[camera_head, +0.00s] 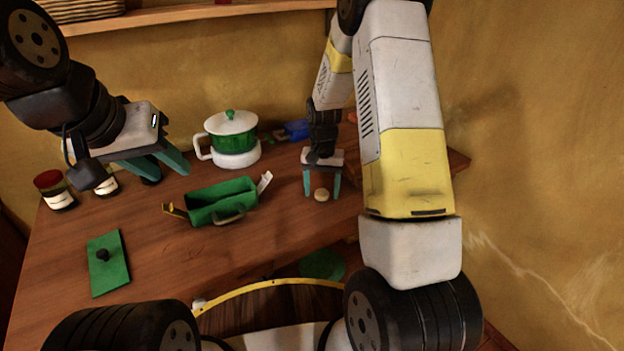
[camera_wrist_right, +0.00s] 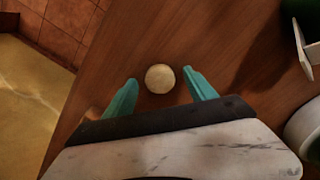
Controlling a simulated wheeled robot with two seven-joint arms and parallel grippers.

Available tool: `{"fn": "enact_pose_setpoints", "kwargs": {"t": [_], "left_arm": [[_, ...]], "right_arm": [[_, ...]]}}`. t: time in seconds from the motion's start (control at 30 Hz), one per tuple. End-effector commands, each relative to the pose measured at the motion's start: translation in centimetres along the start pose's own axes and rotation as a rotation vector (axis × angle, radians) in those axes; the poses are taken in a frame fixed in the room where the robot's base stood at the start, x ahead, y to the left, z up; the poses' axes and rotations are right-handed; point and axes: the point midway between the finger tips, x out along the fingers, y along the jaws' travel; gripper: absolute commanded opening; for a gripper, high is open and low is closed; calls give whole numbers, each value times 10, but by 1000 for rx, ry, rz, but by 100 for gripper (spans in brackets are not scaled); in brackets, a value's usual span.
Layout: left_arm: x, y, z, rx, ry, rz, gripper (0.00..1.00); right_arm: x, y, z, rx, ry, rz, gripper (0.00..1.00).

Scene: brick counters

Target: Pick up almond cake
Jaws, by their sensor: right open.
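A small round pale-tan cake (camera_head: 321,194), which looks like the almond cake, lies on the wooden counter (camera_head: 200,262) near its right part. In the right wrist view the cake (camera_wrist_right: 160,78) sits between and slightly beyond the fingertips. My right gripper (camera_head: 322,189) points down over it with its teal fingers apart; it also shows in the right wrist view (camera_wrist_right: 160,86). The fingers do not visibly touch the cake. My left gripper (camera_head: 170,168) is at the left above the counter, with its teal fingers apart and nothing seen between them.
A green box with handles (camera_head: 222,199) stands mid-counter. A green-and-white pot (camera_head: 231,138) is behind it. A green lid with a black knob (camera_head: 107,263) lies at front left. Jars (camera_head: 56,190) stand at far left. A blue object (camera_head: 297,130) is at the back.

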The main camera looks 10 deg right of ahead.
Motion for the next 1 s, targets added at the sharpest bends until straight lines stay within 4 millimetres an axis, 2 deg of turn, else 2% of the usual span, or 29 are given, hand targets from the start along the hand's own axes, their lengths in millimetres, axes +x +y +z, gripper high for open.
{"fn": "enact_pose_setpoints", "kwargs": {"t": [0.03,0.37,0.73,0.87,1.0], "left_arm": [[0,0,0,0,0,0,36],[0,0,0,0,0,0,36],[0,0,0,0,0,0,36],[0,0,0,0,0,0,36],[0,0,0,0,0,0,36]], "right_arm": [[0,0,0,0,0,0,65],[0,0,0,0,0,0,0],[-6,0,-1,0,2,-1,0],[-18,-1,-1,-1,3,-2,0],[-39,-1,-1,-1,5,-2,0]]}}
